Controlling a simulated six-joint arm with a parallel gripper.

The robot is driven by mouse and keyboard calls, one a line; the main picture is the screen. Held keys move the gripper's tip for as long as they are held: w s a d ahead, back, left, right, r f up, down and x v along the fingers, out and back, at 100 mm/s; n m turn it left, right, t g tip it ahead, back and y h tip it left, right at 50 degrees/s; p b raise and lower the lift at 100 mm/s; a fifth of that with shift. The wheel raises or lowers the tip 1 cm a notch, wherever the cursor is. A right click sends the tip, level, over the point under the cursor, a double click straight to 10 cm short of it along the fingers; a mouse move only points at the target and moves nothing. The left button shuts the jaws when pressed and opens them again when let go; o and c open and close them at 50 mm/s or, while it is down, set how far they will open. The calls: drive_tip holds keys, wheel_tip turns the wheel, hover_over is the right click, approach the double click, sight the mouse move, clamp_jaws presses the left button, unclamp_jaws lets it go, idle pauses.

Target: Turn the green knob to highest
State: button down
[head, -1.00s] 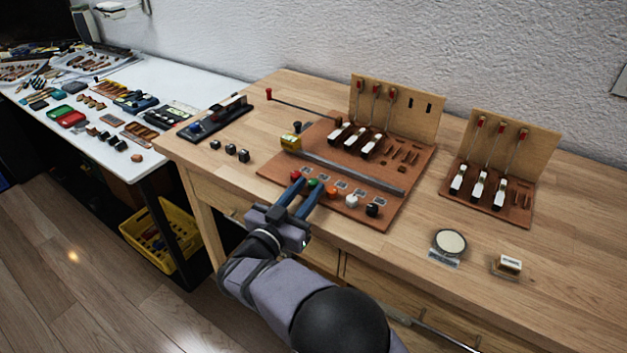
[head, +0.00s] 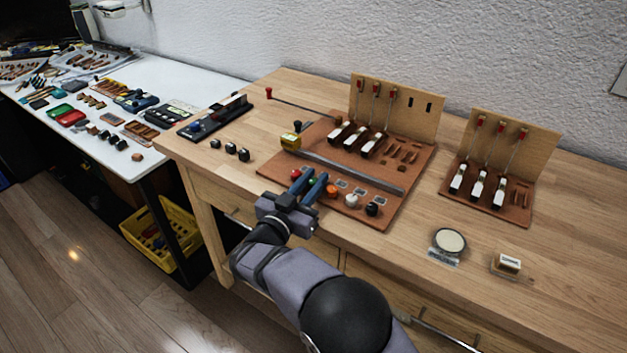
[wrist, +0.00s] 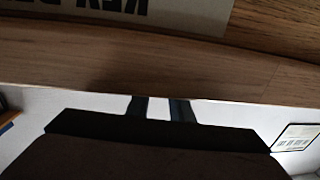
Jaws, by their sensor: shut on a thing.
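The green knob (head: 313,181) is in the front row of knobs on the brown board (head: 408,190) in the head view, mostly hidden between my fingers. My gripper (head: 313,179) has its two blue fingers around it, shut on it, reaching in from the front edge. The fingers show dark in the wrist view (wrist: 159,106), but the knob cannot be made out there. Which way the knob points cannot be told.
A red knob (head: 295,174) sits close left of my fingers; orange (head: 331,191), white (head: 351,201) and black (head: 372,209) knobs are to the right. A metal rail (head: 350,172) lies behind. The front right worktop holds a round dial (head: 450,240).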

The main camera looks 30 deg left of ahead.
drive_tip(key=shift+m+h, duration=1.2)
drive_tip(key=shift+h, duration=0.5)
drive_tip(key=shift+r+m+g+h+b, duration=0.15)
drive_tip(key=shift+m+g+h+b, duration=0.15)
drive_tip(key=shift+m+h+b, duration=0.95)
drive_tip(key=shift+n+h+p, duration=0.35)
drive_tip(key=shift+p, duration=0.15)
drive_tip(key=c, duration=1.8)
unclamp_jaws()
drive_tip(key=shift+c, duration=0.2)
drive_tip(key=shift+s+a, duration=0.1)
drive_tip(key=shift+s, duration=0.1)
drive_tip(key=shift+b+v, duration=0.45)
drive_tip(key=shift+v, duration=3)
